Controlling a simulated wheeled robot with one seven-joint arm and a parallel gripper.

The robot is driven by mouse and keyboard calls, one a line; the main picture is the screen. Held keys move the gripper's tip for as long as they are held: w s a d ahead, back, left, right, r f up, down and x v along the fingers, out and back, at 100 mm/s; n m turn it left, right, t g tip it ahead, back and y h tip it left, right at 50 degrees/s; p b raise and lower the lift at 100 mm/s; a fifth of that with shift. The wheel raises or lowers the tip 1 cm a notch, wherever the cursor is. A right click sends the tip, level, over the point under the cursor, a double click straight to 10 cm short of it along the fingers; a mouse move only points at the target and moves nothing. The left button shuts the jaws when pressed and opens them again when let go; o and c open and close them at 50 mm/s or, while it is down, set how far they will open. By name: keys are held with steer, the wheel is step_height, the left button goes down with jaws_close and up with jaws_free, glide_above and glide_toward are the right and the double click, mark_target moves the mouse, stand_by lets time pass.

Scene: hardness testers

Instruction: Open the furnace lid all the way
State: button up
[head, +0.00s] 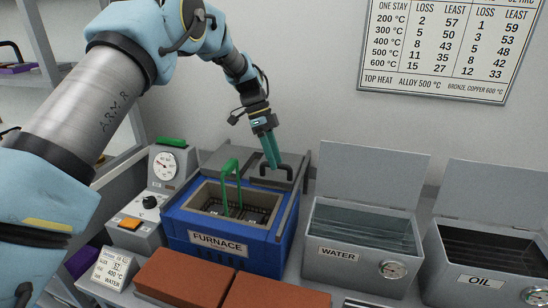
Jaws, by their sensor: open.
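The blue furnace (262,263) stands on the bench with its name label in front. Its top opening is largely uncovered and shows a dark inside with a green hoop handle (229,167) rising from it. The grey furnace lid (212,158) lies at the back of the opening, with a black bar handle (287,168) on it. My gripper (272,165) points down at this handle, its teal fingers open. The fingers overlap the handle in the picture; I cannot tell whether they touch or straddle it.
A grey rail (290,205) runs along the furnace's right side. Right of it stand the water tank (345,259) and oil tank (481,284), lids raised. A control box with a dial (166,165) is at left. Red-brown bricks (187,280) lie in front.

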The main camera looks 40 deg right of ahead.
steer(key=b+v, duration=0.2)
steer(key=v, duration=0.8)
steer(key=shift+w+r, duration=0.2)
steer(key=shift+r, duration=0.2)
steer(key=w+a+f+n+t, duration=0.1)
steer(key=w+a+n, duration=0.3)
steer(key=a, duration=0.5)
steer(key=w+a+n+t, duration=0.2)
steer(key=a+n, duration=0.4)
steer(key=a, duration=0.3)
steer(key=w+a+f+n+t, duration=0.1)
steer(key=w+a+n, duration=0.25)
steer(key=a, duration=0.55)
steer(key=s+a+f+n+t, duration=0.1)
steer(key=s+a+n, duration=0.5)
steer(key=a, duration=0.6)
steer(key=s+a+f+n+t, duration=0.1)
steer(key=s+a+f+n, duration=0.2)
steer(key=s+a+n, duration=0.4)
steer(key=a+n, duration=0.1)
steer(key=a, duration=0.5)
steer(key=shift+s+t, duration=0.3)
